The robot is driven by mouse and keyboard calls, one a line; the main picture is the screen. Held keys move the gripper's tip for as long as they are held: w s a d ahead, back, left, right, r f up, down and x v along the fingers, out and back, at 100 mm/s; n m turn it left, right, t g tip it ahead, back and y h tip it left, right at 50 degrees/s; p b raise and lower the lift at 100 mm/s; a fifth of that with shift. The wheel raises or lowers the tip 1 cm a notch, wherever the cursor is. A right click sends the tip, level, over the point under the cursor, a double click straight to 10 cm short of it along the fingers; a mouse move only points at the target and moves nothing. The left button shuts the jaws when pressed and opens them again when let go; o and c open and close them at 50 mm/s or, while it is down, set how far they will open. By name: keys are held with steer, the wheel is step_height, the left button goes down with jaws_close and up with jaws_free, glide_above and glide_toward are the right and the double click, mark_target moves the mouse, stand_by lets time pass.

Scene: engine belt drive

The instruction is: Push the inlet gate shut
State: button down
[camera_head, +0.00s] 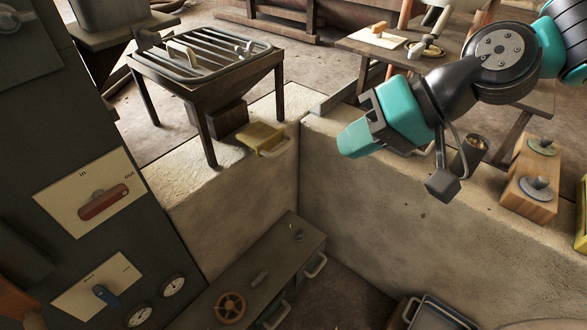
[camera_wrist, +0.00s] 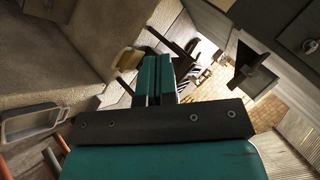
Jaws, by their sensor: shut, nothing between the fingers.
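My gripper (camera_head: 352,141) is shut and empty. It hangs in the air over the trough between the pale walls, right of the slatted hopper. Its teal fingers also show pressed together in the wrist view (camera_wrist: 155,75). No part is clearly marked as the inlet gate. A yellow plate with a pale handle (camera_head: 262,138) sits on the wall top beside the hopper's legs, apart from my gripper. What looks like its handle shows left of the fingers in the wrist view (camera_wrist: 122,60). A red lever (camera_head: 104,202) lies on a panel labelled "in" and "out" at the left.
The slatted hopper (camera_head: 205,50) stands on the left wall. Below is a dark bench with a handwheel (camera_head: 230,307).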

steer(key=w+d+f+m+t+y+b, duration=0.15)
steer(key=w+f+m+t+b, duration=0.25)
steer(key=w+f+m+b, duration=0.5)
steer(key=w+f+m+t+y+b, duration=0.2)
steer(key=w+f+m+t+b, duration=0.15)
steer(key=w+f, duration=0.7)
steer(key=s+f+p+x, duration=0.1)
steer(key=f+x, duration=0.1)
steer(key=x, duration=1.1)
steer(key=shift+s+a+f+n+t, duration=0.2)
steer(key=shift+s+n+t, duration=0.15)
steer(key=shift+n+t, duration=0.1)
